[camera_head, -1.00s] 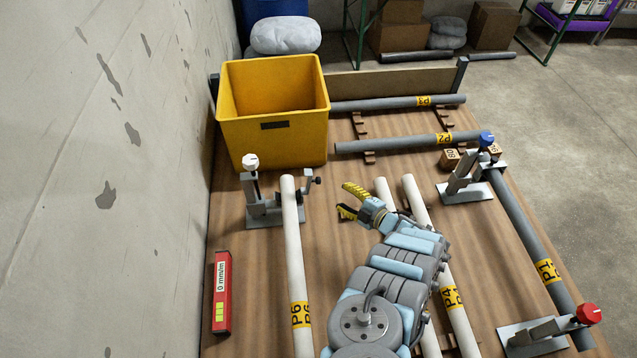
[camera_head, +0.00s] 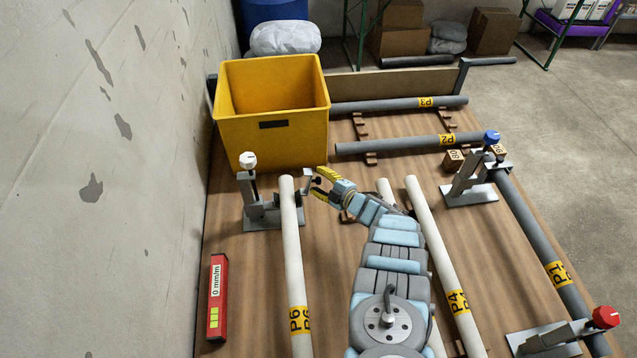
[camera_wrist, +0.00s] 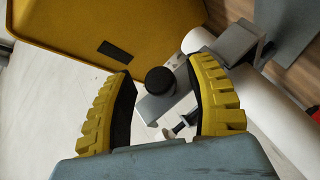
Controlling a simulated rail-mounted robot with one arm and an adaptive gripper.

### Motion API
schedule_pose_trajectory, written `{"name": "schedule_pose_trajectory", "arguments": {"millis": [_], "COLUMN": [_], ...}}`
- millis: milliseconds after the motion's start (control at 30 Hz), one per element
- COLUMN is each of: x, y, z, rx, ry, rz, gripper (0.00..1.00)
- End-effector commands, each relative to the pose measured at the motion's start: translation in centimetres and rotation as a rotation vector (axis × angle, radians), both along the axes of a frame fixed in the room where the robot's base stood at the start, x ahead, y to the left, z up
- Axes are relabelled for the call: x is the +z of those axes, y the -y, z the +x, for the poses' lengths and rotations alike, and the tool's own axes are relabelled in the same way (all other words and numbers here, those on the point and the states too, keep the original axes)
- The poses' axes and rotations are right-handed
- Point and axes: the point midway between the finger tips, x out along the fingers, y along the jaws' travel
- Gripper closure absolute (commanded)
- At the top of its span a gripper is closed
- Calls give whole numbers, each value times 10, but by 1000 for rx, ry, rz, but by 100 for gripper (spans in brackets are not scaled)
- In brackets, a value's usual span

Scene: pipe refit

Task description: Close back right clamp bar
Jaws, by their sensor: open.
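The clamp with the white knob (camera_head: 248,160) stands on a grey base plate (camera_head: 262,225) behind the white P6 pipe (camera_head: 292,245). At its right side a grey clamp bar (camera_head: 307,186) with a black knob stands up beside the pipe. In the wrist view the black knob (camera_wrist: 160,80) lies between the fingertips, with the bar (camera_wrist: 160,105) behind it. My gripper (camera_head: 318,181) is open with yellow fingers around this knob; contact cannot be told. The blue-knob clamp (camera_head: 470,183) at the back right sits at the end of the grey P1 pipe (camera_head: 535,232).
A yellow bin (camera_head: 272,100) stands behind the white-knob clamp. A red level (camera_head: 217,298) lies at the left. A red-knob clamp (camera_head: 560,335) stands front right. Pipes P2 (camera_head: 400,143) and P3 (camera_head: 390,104) lie at the back.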

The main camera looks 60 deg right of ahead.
Motion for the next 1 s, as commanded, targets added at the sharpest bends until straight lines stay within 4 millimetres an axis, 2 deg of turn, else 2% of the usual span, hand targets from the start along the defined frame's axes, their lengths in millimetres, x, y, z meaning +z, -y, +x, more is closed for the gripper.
{"name": "schedule_pose_trajectory", "arguments": {"millis": [367,500,567,1000], "x": [-1,-1,-1,2], "y": [1,1,1,-3], "z": [2,2,2,6], "rx": [-2,-2,-2,4], "ry": [-1,-1,-1,-13], "rz": [1,1,1,-7], "gripper": [45,85,100,100]}}
